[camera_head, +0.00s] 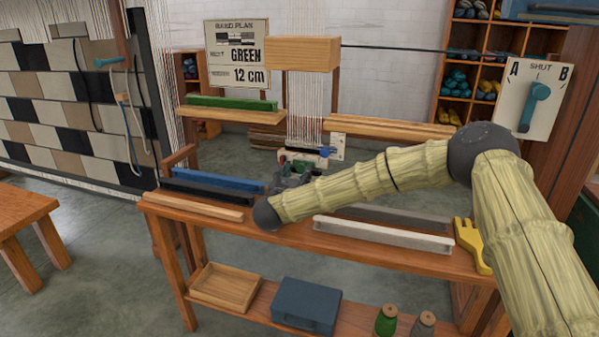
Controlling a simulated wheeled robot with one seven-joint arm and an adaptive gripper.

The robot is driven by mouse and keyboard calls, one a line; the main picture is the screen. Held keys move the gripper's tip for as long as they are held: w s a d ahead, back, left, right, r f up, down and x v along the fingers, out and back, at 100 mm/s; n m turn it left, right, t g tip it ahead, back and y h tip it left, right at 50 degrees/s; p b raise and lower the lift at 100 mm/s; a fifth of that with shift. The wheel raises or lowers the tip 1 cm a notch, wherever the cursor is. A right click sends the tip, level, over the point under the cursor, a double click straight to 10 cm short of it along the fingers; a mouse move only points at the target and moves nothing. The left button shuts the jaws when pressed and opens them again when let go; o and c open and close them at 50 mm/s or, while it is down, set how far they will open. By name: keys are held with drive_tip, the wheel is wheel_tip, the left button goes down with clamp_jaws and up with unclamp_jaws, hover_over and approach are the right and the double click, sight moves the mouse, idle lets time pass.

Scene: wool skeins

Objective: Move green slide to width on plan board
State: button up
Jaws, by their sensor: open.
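The plan board (237,54) hangs at the back and reads "BAND PLAN", "GREEN" and "12 cm". A small white scale plate (337,147) with a blue piece (325,152) stands behind the bench, below the hanging warp threads. A small green piece (300,165) shows close to my gripper, perhaps the green slide; my gripper partly hides it. My dark grey gripper (291,171) is open at the bench's far edge, just in front of these pieces. I cannot tell whether it touches the green piece. The scale's marks are too small to read.
A long green bar (232,103) lies on the left wooden beam. Blue (218,180), black, wooden and grey bars lie on the bench (390,258), with a yellow comb-like tool (468,245) at right. An A/B "SHUT" lever plate (533,97) is at far right.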

sight(302, 166)
drive_tip(key=shift+x, duration=1.4)
clamp_jaws()
drive_tip(key=shift+d, duration=0.1)
